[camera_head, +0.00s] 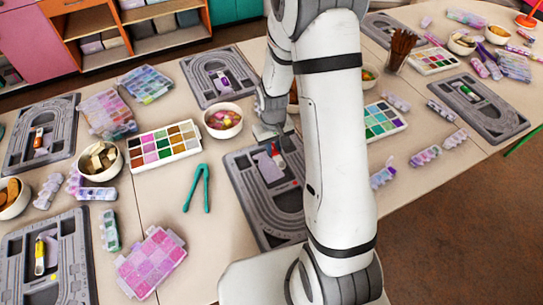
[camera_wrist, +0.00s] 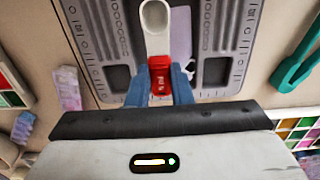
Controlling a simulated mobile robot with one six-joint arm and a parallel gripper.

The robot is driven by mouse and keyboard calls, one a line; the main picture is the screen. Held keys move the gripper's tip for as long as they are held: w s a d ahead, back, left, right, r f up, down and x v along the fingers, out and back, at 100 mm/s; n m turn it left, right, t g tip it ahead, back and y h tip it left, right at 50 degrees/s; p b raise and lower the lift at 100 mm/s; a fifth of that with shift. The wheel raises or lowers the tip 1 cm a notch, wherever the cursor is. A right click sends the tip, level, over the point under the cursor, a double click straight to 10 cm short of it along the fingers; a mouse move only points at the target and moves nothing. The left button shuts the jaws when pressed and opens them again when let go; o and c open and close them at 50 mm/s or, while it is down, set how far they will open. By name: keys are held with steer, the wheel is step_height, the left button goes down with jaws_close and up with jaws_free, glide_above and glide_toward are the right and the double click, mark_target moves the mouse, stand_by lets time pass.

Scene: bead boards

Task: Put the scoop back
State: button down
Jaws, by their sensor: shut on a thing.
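My gripper (camera_wrist: 160,84) has its two blue fingers shut on the red handle of the scoop (camera_wrist: 160,72) in the wrist view. The scoop's white oval end (camera_wrist: 154,18) points away from the gripper. Behind it is a grey bead board (camera_wrist: 222,45), with a lilac piece (camera_wrist: 181,35) partly hidden by the scoop. In the head view my gripper (camera_head: 272,135) is over the far end of this board (camera_head: 245,190), and the scoop's red part (camera_head: 274,150) shows below it. Whether the scoop touches the board cannot be told.
Green tweezers (camera_head: 197,190) lie left of the board. A paint-like bead tray (camera_head: 164,146) and a bowl of colourful beads (camera_head: 223,121) stand to its upper left. Other grey boards (camera_head: 216,78) with small tools lie around the table. My arm hides the board's right side.

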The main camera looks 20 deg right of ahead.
steer(key=shift+a+f, duration=0.15)
steer(key=shift+f, duration=0.7)
steer(key=shift+a+f, duration=0.1)
steer(key=shift+f, duration=1.9)
steer(key=shift+f, duration=0.3)
steer(key=c, duration=1.3)
jaws_free()
steer(key=shift+r, duration=0.1)
